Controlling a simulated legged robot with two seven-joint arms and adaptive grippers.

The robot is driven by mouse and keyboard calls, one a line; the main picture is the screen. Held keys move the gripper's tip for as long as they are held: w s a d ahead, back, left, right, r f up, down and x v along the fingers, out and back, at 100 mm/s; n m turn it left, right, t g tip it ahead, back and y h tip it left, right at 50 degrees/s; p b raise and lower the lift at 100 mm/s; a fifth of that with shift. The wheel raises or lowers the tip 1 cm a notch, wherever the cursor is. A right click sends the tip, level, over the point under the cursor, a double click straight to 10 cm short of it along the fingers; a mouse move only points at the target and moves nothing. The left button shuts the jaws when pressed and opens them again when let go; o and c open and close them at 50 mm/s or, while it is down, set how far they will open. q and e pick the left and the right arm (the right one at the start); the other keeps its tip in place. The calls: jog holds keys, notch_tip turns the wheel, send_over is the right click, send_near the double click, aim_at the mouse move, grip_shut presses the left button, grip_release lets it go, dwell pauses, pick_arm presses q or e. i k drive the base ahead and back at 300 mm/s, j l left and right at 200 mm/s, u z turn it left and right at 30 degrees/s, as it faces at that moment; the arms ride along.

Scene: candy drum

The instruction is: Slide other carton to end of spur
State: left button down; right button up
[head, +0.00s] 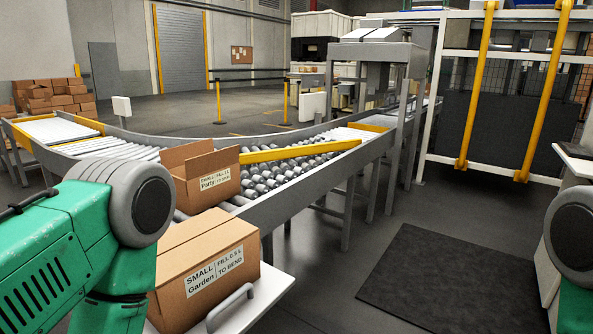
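An open cardboard carton labelled "SMALL Party" (202,182) stands on the roller conveyor (275,178), its flaps up, at the near edge of the rollers. A second carton labelled "SMALL Garden" (205,272), its top flaps folded down, sits closer to me on a white surface with a grey handle. The roller line curves off to the left as a branch (110,147) ending near a white flat section (52,131). I cannot tell which branch is the spur. My green left arm is beside the Garden carton and hides its left side. Neither gripper shows.
A yellow bar (300,151) lies slantwise across the rollers behind the Party carton. A grey machine frame (375,60) spans the conveyor's far end. Stacked boxes (55,96) stand far left. A dark mat (452,287) lies on clear floor at right.

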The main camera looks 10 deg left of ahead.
aim_at(194, 195)
jog(key=i+l+z, duration=0.5)
jog(key=i, duration=0.3)
jog(key=i+l+z, duration=0.25)
jog(key=i, duration=0.15)
